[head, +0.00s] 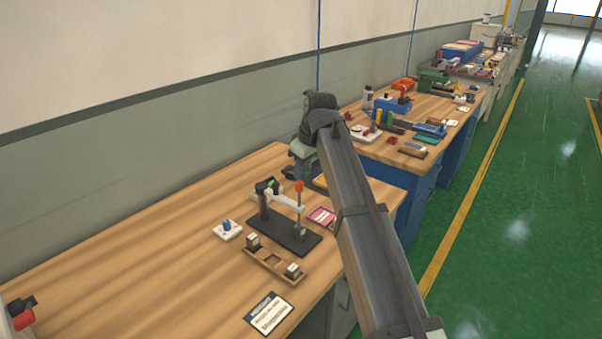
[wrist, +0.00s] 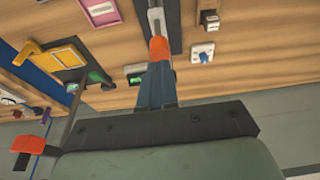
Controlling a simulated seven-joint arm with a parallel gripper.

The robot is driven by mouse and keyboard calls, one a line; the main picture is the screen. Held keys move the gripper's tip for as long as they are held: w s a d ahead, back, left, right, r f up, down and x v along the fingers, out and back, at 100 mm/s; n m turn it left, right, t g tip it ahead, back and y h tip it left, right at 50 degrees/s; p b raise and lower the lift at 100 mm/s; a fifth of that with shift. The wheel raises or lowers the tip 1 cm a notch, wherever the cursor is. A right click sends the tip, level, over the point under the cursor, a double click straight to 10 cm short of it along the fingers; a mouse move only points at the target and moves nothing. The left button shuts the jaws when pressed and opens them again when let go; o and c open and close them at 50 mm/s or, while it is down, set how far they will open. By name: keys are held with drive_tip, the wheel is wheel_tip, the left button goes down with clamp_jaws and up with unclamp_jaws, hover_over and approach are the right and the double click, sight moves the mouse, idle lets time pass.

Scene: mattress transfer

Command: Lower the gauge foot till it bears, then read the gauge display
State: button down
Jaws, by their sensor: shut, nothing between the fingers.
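The gauge stand has a dark base (head: 284,236), a pale arm (head: 284,200) and an orange knob (head: 299,187) on an upright stem. In the wrist view the orange knob (wrist: 158,48) lies in line with the tips of my gripper (wrist: 157,70). My gripper is shut and empty, close over the knob; I cannot tell whether it touches. A small dark box with a green face, which looks like the gauge display (wrist: 135,78), shows left of my fingers; its reading is too small to make out. The foot's contact cannot be told.
A wooden tray (head: 272,263) with small blocks stands in front of the stand. A white pad with a blue knob (head: 227,230) is to its left, a pink card (head: 322,216) to its right. A printed card (head: 268,313) lies near the front edge.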

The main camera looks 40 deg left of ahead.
drive_tip(key=a+v, duration=0.1)
drive_tip(key=v, duration=1.1)
drive_tip(key=shift+r, duration=0.45)
drive_tip(key=shift+d, duration=0.15)
